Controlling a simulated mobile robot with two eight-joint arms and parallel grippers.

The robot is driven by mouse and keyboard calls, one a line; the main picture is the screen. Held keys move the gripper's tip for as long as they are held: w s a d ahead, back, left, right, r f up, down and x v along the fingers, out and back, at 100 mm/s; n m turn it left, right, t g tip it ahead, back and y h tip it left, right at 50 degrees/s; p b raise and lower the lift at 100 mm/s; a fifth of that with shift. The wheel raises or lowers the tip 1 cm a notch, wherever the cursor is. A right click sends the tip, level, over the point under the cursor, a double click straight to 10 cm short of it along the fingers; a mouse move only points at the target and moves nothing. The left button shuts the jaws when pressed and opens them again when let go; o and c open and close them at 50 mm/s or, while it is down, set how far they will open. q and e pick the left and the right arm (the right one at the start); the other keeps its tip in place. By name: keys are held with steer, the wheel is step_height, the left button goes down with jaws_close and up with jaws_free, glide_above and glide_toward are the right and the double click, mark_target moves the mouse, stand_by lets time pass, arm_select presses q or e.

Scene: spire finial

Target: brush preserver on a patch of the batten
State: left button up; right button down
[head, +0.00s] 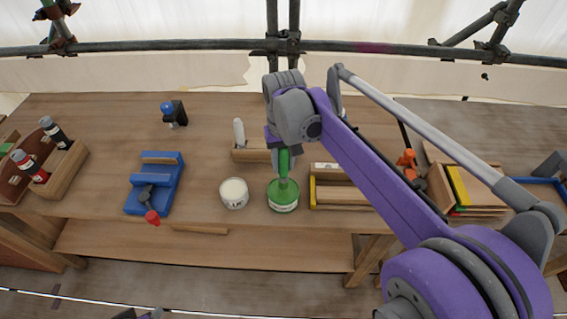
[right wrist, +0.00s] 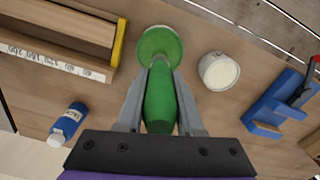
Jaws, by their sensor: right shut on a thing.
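My right gripper (head: 284,152) is shut on the green handle of a brush (head: 284,166). The handle also shows between the two fingers in the right wrist view (right wrist: 160,97). The brush points down into a green tin (head: 283,197) with a pale label, standing near the bench's front edge; the tin shows as a green disc in the right wrist view (right wrist: 160,43). The bristles are hidden in or at the tin. I cannot pick out the batten or a marked patch with certainty. Small dark parts at the bottom left edge may belong to my left arm; its jaws cannot be made out.
A white open pot (head: 233,193) stands just left of the tin. A blue fixture (head: 146,200) with a red-tipped lever is further left. A wooden holder with a yellow end (head: 312,192) is close on the right. A blue bottle (right wrist: 68,122) shows in the right wrist view.

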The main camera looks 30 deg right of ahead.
mark_target(283, 151)
steer(key=shift+w+r+p, duration=0.1)
steer(key=shift+r+p, duration=1.25)
steer(key=shift+r, duration=1.2)
arm_select(q)
steer(key=r, duration=0.2)
steer(key=w+r, duration=0.1)
steer(key=r, duration=0.1)
steer(key=shift+w, duration=0.2)
steer(key=shift+s, duration=0.2)
arm_select(e)
steer(key=shift+f, duration=0.15)
